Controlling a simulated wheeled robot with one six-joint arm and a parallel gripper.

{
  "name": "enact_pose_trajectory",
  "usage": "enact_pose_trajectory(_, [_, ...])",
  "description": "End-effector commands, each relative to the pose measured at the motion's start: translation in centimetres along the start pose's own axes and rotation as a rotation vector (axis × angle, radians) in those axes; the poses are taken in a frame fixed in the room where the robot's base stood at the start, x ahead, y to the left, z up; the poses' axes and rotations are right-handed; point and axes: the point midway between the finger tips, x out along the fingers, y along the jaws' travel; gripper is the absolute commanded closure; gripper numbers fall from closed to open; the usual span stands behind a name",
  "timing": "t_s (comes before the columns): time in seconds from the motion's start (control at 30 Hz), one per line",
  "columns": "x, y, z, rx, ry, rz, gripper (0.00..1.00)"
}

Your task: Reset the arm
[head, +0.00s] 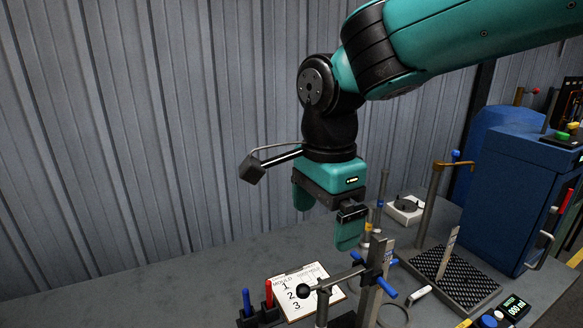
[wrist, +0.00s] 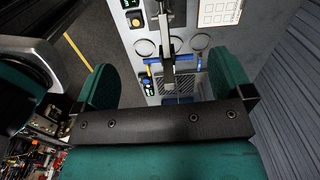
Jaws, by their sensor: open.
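My gripper (head: 326,222) hangs from the teal and black arm in the head view, above the grey bench. Its jaws are apart, with nothing seen between them. In the wrist view, the two teal fingers (wrist: 168,85) stand wide apart at left and right. Below and in front of it stands a metal post with a black clamp (head: 375,252), a black ball knob and blue handles. The post also shows between the fingers in the wrist view (wrist: 169,38). I cannot tell how far the fingers are above it.
A sheet marked "MOULD 1 2 3" (head: 325,274) lies on the bench beside blue and red pens (head: 247,302). A black textured plate (head: 462,279) lies right of the post, near a display box (head: 514,307). A blue machine cabinet (head: 515,190) stands at right. A corrugated wall (head: 140,130) closes the back.

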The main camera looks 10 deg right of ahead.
Motion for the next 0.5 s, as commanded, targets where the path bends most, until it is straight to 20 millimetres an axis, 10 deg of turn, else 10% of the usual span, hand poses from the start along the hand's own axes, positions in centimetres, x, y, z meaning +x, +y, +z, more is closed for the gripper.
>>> enact_pose_trajectory(0.5, [7.4,12.4,-0.4,-1.407,-0.137,-0.258,0.02])
